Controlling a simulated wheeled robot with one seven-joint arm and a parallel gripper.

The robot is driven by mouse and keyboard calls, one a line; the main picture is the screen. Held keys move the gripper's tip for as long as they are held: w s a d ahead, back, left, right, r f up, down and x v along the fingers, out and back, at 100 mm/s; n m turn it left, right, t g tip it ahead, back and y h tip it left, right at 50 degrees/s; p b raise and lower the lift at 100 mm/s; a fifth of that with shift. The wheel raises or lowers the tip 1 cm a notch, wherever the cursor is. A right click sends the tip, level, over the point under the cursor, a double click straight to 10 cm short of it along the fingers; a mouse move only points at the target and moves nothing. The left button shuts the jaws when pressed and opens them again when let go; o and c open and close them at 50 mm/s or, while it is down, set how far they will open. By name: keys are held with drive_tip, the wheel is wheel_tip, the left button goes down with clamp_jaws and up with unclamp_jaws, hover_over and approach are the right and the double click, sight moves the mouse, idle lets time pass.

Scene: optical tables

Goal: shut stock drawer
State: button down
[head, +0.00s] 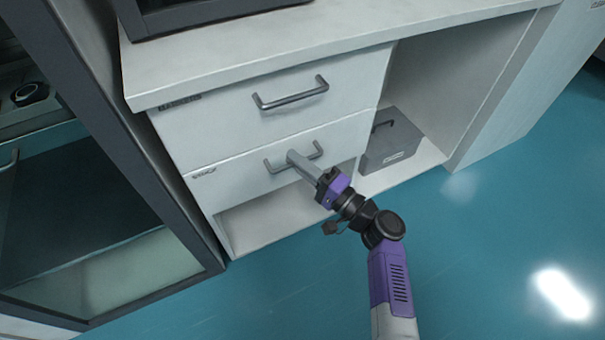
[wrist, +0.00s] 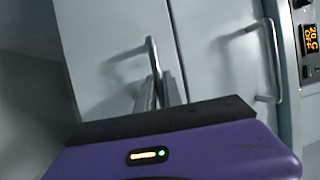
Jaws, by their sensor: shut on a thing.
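The stock drawer (head: 235,179) is the lower drawer of the white cabinet, with a small dark label at its upper left. Its front looks about flush with the drawer above; I cannot tell whether a small gap is left. Its grey bar handle (head: 313,151) is partly covered by my gripper (head: 293,157). The fingers are shut on the middle of the handle. In the wrist view the fingers (wrist: 162,92) close around the handle (wrist: 151,58), in front of the pale drawer front (wrist: 105,45).
The upper drawer (head: 220,120) has its own handle (head: 290,95), which also shows in the wrist view (wrist: 272,65). A grey box (head: 391,142) stands in the open bay at right. A dark-framed glass cabinet (head: 110,150) stands close at left. The blue floor in front is clear.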

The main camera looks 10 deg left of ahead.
drive_tip(key=shift+w, duration=0.2)
drive_tip(key=c, duration=1.8)
unclamp_jaws()
drive_tip(key=shift+a, duration=0.1)
drive_tip(key=shift+o, duration=0.2)
drive_tip(key=shift+f, duration=0.1)
drive_tip(key=p+v, duration=0.1)
drive_tip(key=v, duration=0.7)
